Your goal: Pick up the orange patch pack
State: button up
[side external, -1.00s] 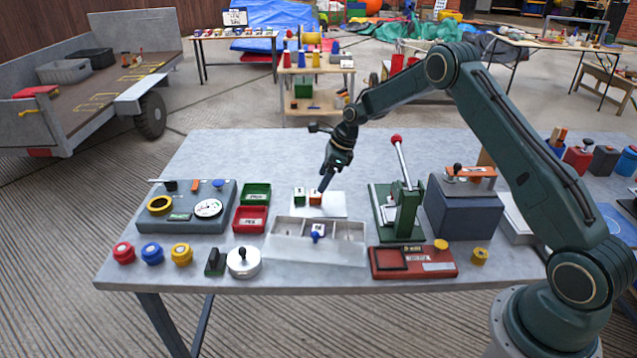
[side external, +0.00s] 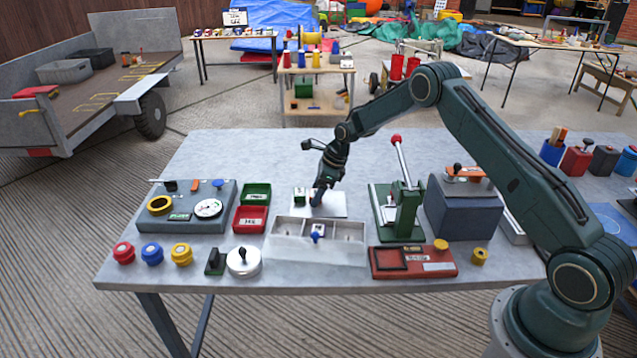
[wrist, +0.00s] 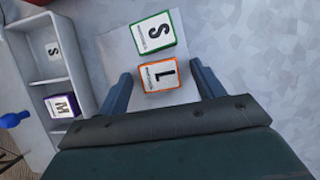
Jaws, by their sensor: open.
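The orange patch pack (wrist: 161,74), a small orange-edged block with a white top marked L, lies on a white sheet (wrist: 113,50). In the wrist view it sits between the two open fingers of my gripper (wrist: 157,88), with a gap on each side. In the side view my gripper (side external: 317,196) is down over the sheet and hides the orange pack. The green patch pack (wrist: 153,33), marked S, lies just beyond the orange one and also shows in the side view (side external: 300,196).
A white divided tray (side external: 316,252) stands in front of the sheet, with a purple-edged pack (wrist: 62,105) marked M in it. A green lever press (side external: 397,212) stands to the right. Red (side external: 251,219) and green (side external: 256,194) bins are to the left.

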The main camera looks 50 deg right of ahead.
dwell(0.3)
jog(key=c, duration=1.1)
jog(key=shift+o, duration=0.2)
notch_tip(320, 180, up, 20)
jog(key=shift+r, duration=0.1)
dwell(0.5)
jog(key=shift+r, duration=1.9)
